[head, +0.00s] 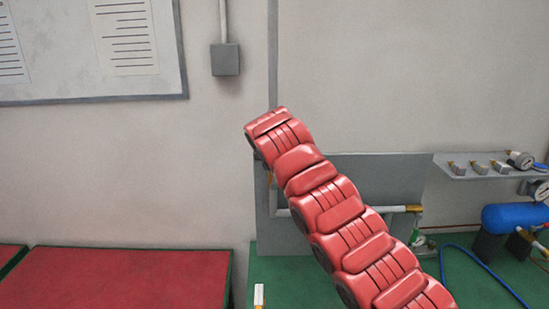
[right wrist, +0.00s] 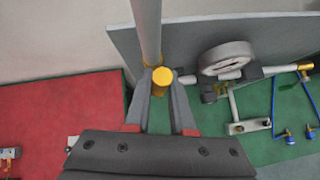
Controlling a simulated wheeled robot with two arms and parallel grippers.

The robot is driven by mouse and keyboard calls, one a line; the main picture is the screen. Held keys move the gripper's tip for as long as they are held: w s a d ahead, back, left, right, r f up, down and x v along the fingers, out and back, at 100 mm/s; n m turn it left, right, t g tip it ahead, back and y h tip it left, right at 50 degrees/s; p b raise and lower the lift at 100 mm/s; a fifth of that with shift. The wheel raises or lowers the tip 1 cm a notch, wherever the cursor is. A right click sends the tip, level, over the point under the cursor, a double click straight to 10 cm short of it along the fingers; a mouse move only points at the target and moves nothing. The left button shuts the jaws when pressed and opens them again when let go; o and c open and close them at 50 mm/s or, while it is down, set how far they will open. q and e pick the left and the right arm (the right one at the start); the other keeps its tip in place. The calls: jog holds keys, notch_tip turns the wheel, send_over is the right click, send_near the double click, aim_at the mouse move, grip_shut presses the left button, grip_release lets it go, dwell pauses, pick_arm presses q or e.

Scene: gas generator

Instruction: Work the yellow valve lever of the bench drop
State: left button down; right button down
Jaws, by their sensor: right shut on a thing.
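In the right wrist view, my right gripper (right wrist: 161,80) is shut on a yellow round-ended piece (right wrist: 162,76), which looks like the yellow valve lever seen end-on. The piece sits between the two fingertips. A pale pipe (right wrist: 146,28) rises just behind it, with a brass-coloured fitting at its lower end beside the left fingertip. In the head view my red right arm comes in from the lower right and hides the right gripper and the lever. My left gripper is in neither view.
A grey panel (head: 378,180) stands behind my arm, with a pale pipe (head: 390,209) before it. At right are a shelf (head: 470,174) with gauges, a blue tank (head: 515,218) and a blue hose (head: 482,278).

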jog(key=shift+a+h+p, duration=0.25)
jog(key=shift+h+p, duration=0.05)
jog(key=shift+p, duration=0.05)
dwell(0.3)
jog(key=c, duration=0.8)
grip_release()
jog(key=shift+o, duration=0.2)
